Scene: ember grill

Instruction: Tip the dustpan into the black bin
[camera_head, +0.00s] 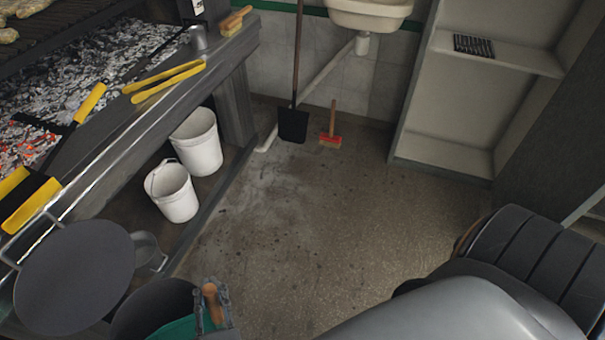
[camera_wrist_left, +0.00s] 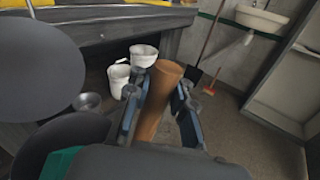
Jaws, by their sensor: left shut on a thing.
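My left gripper (camera_head: 212,305) is at the bottom of the head view. It is shut on a brown wooden handle (camera_head: 211,300), which also shows large between the fingers in the left wrist view (camera_wrist_left: 160,95). I take the handle to be the dustpan's, but no pan body shows clearly. A teal piece (camera_head: 182,330) shows just left of and below the gripper; I cannot tell what it belongs to. I cannot make out the black bin for certain. My right gripper is not in view.
Two white buckets (camera_head: 199,141) (camera_head: 174,193) stand under the grill ledge. A black shovel (camera_head: 293,124) and a red brush (camera_head: 331,140) stand at the back wall. Yellow-handled tongs (camera_head: 167,80) lie on the ledge. A shelf unit (camera_head: 440,155) is at the right. The middle floor is clear.

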